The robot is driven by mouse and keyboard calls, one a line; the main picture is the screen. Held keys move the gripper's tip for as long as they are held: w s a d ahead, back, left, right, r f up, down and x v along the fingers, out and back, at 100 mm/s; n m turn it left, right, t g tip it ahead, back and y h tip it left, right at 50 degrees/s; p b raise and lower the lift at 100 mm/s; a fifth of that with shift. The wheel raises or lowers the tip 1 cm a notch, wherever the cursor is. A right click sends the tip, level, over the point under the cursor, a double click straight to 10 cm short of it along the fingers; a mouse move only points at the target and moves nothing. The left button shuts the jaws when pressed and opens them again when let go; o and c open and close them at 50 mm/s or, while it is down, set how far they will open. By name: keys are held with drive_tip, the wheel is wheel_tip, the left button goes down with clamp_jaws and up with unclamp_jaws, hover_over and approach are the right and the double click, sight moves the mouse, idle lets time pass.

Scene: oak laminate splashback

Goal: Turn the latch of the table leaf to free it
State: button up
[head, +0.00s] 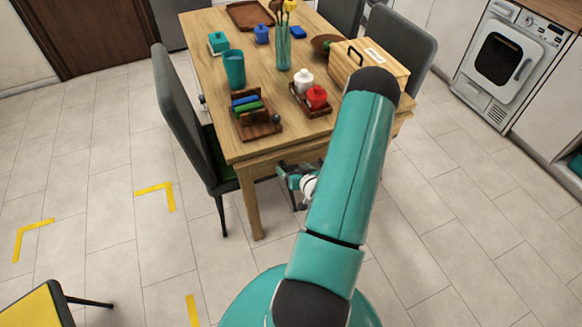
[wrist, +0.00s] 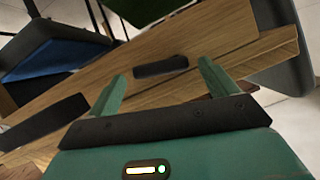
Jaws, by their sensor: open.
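The wooden table (head: 216,128) stands in the middle of the head view. My gripper (head: 287,174) is at its near end, just below the tabletop edge and partly hidden by my arm. In the wrist view my gripper (wrist: 161,70) is open, its two teal fingers apart. A short dark bar, apparently the latch (wrist: 160,66), lies on the wood (wrist: 225,32) and shows between the fingertips. I cannot tell whether the fingers touch it. A second dark piece (wrist: 45,122) is on the wood at the left. The latch cannot be made out in the head view.
The tabletop holds a teal cup (head: 234,69), a vase (head: 283,48), a wooden box (head: 385,64), a tray with a red jar (head: 316,97) and a rack (head: 257,128). A grey chair (head: 181,115) stands close at the left. The tiled floor right of my arm is clear.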

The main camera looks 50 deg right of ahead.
drive_tip(key=shift+x, duration=1)
drive_tip(key=c, duration=1)
drive_tip(key=shift+w+a+r+n+g+h, duration=0.15)
drive_tip(key=shift+r+n+g+h, duration=0.2)
drive_tip(key=shift+n, duration=0.35)
drive_tip(key=shift+n+h, duration=0.25)
drive_tip(key=shift+n, duration=0.05)
drive_tip(key=o, duration=1)
